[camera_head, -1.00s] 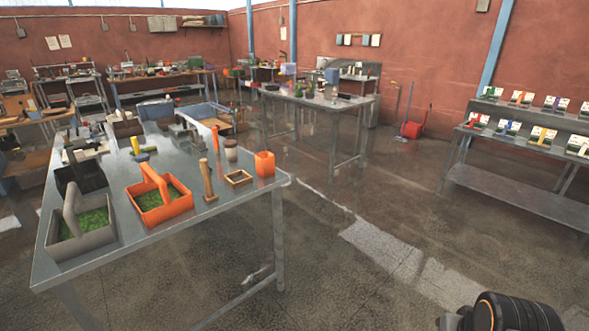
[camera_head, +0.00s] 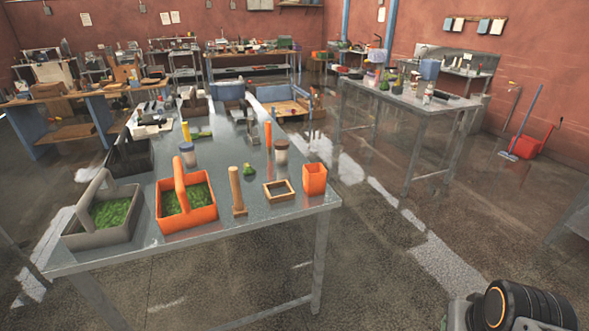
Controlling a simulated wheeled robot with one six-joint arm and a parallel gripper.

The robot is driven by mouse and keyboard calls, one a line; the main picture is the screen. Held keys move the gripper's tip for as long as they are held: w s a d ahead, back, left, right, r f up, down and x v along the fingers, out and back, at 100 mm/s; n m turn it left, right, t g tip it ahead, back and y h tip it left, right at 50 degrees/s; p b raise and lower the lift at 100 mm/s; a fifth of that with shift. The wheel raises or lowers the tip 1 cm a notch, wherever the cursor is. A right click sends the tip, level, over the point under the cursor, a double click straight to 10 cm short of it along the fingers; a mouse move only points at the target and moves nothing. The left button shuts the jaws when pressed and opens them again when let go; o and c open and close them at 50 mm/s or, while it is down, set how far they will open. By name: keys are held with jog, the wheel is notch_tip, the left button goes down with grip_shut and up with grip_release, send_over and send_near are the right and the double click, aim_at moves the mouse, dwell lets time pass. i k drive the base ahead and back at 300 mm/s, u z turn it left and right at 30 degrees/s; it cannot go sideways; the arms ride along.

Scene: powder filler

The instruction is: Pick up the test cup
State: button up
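On the metal table (camera_head: 150,250) stands a square, open-topped orange cup (camera_head: 314,180) at the near right corner. Two small jars stand farther back, one greyish jar (camera_head: 188,153) and one pale jar with brown contents (camera_head: 281,154). I cannot tell for sure which of these is the test cup. They stand upright and nothing holds them. My gripper is out of view; only a dark part of my arm shows at the bottom right, well apart from the table.
An orange basket (camera_head: 187,222) and a grey basket (camera_head: 90,240) hold green stuff. A wooden tamper (camera_head: 237,192) and a square wooden frame (camera_head: 279,190) stand beside the orange cup. Another table (camera_head: 420,105) stands behind.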

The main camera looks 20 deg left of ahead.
aim_at(314, 179)
jog(key=u, duration=0.7)
jog(key=i, duration=1.1)
jog(key=u, duration=1.65)
jog(key=i, duration=0.4)
jog(key=u, duration=0.3)
